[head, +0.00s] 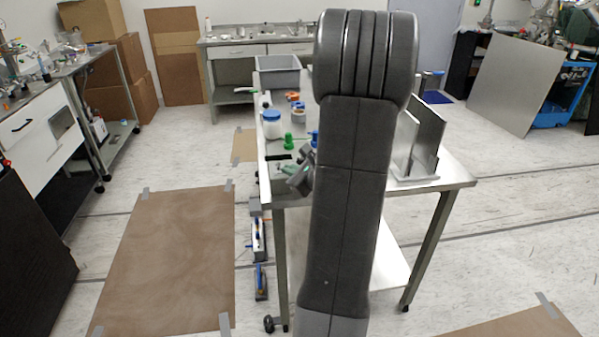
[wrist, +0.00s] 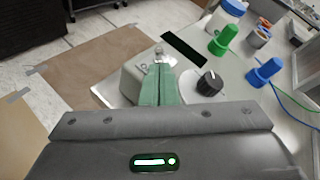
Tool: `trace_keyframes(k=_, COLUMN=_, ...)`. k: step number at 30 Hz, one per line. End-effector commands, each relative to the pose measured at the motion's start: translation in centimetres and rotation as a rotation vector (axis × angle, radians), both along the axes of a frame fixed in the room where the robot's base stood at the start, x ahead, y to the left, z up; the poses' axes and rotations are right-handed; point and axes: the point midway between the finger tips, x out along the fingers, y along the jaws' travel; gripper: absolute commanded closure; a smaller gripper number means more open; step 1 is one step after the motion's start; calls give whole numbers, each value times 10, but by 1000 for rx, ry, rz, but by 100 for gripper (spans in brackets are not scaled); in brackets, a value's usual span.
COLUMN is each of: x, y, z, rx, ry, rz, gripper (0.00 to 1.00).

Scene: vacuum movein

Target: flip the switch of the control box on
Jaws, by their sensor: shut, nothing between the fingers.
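A small metal piece, which looks like the toggle switch (wrist: 158,51), shows just past my fingertips. I cannot tell its position or whether I touch it. In the head view my gripper (head: 296,181) is at the table's near left end, partly hidden by my arm.
The table (head: 455,172) also holds a white jar with a blue lid (head: 271,116), rolls of tape (head: 298,115), a grey bin (head: 277,70) and upright metal plates (head: 425,135). Blue and green wires run at the wrist view's right. Brown floor sheets (head: 170,255) lie left.

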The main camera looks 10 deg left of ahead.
Motion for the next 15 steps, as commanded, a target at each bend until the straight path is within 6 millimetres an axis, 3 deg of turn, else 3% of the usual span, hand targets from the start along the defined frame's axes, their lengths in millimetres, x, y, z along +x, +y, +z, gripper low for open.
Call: trace_keyframes(k=15, x=5, y=6, z=-2, rx=0, ry=2, rz=0, gripper=100)
